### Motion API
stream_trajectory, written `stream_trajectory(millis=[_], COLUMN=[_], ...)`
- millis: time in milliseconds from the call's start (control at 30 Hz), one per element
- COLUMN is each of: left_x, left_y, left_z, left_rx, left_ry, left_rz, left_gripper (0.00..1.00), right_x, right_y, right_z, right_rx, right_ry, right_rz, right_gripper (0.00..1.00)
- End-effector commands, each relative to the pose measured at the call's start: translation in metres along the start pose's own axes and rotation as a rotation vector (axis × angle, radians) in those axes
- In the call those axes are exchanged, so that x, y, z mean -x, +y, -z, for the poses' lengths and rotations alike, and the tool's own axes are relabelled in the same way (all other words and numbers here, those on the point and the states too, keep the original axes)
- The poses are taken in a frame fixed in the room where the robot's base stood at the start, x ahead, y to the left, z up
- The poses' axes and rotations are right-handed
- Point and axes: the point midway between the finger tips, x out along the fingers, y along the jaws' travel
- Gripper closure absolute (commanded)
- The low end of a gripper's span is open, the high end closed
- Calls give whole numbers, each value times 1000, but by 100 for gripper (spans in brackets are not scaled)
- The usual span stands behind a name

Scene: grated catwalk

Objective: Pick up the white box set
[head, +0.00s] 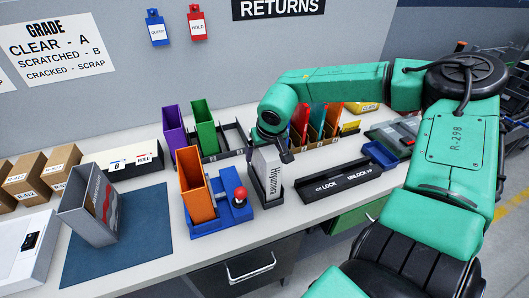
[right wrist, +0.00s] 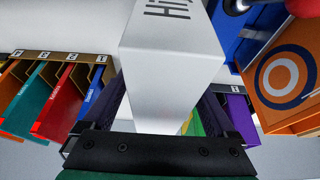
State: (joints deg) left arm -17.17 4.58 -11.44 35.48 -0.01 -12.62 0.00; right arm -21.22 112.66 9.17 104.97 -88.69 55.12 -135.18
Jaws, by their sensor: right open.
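The white box (head: 268,172), with dark lettering down its face, stands upright near the front of the counter, partly in a dark holder (head: 272,203). Its top is partly hidden by my gripper in the head view. In the right wrist view the white box (right wrist: 172,50) is large and reaches down between my fingers. My right gripper (head: 270,146) is at the top of the box, its open fingers on either side of it. It also shows in the right wrist view (right wrist: 160,112). Whether the fingers touch the box is unclear. My left gripper is out of view.
Just left stands a blue base (head: 215,222) with an orange case (head: 196,188) and a red-knobbed lever (head: 240,195). A black lock/unlock bar (head: 335,184) lies to the right. Behind are racks with coloured cases (head: 205,127). A grey case (head: 90,203) stands on a blue mat (head: 140,240).

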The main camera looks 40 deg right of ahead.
Motion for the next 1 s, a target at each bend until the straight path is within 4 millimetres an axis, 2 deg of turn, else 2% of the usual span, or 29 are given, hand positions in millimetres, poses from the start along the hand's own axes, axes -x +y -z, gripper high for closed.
stream_trajectory(millis=[67,100,167,200,333,767,867,1000], left_x=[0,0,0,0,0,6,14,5], left_y=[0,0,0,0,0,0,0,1], left_z=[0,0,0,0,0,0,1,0], left_rx=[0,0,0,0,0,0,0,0], left_ry=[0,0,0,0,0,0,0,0], left_rz=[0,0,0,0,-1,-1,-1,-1], left_gripper=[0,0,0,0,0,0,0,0], right_x=[0,0,0,0,0,4,10,31], right_y=[0,0,0,0,0,0,0,-1], right_z=[0,0,0,0,0,2,5,15], right_rx=[0,0,0,0,0,-1,-1,-2], right_ry=[0,0,0,0,0,1,1,9], right_rz=[0,0,0,0,0,1,1,3], right_gripper=[9,13,36,51,100,100,100,100])
